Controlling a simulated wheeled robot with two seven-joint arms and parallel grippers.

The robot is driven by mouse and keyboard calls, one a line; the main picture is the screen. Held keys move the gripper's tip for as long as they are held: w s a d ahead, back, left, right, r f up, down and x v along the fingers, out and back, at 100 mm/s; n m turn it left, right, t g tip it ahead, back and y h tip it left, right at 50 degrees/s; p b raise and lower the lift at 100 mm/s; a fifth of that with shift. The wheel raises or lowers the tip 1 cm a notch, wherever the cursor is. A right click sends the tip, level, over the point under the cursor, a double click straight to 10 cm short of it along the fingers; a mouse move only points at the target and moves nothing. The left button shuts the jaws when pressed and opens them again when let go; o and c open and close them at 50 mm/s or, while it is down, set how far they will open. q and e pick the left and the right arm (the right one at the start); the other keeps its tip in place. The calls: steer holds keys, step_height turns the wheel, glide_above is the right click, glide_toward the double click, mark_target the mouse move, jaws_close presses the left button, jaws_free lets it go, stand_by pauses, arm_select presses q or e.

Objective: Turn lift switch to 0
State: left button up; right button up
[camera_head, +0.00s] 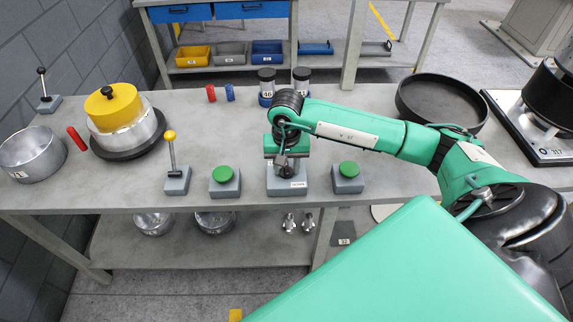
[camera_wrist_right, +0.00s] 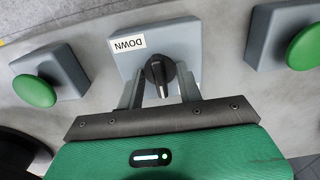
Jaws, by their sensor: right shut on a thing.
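The lift switch is a grey box (camera_head: 287,190) on the front part of the table, and it also shows in the right wrist view (camera_wrist_right: 185,38). A black rotary knob (camera_wrist_right: 159,72) with a light pointer line sits on its face, next to a white label (camera_wrist_right: 127,44) reading DOWN. My right gripper (camera_head: 286,168) is over the box; in the right wrist view its fingers (camera_wrist_right: 160,93) stand on either side of the knob and are shut on it. My left gripper is not in view.
Green push-button boxes stand left (camera_head: 225,182) and right (camera_head: 347,178) of the switch. A yellow-knobbed lever box (camera_head: 177,180) stands further left. A black round tray (camera_head: 440,103) lies behind my right arm. Bare table lies behind the lever and button boxes.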

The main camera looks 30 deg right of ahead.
steer(key=m, duration=0.5)
steer(key=shift+m, duration=0.3)
steer(key=m, duration=0.5)
steer(key=o, duration=1.1)
steer(key=shift+c, duration=0.2)
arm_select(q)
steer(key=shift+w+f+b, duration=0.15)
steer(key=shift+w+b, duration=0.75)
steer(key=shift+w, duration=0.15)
arm_select(e)
step_height(320, 180, up, 14)
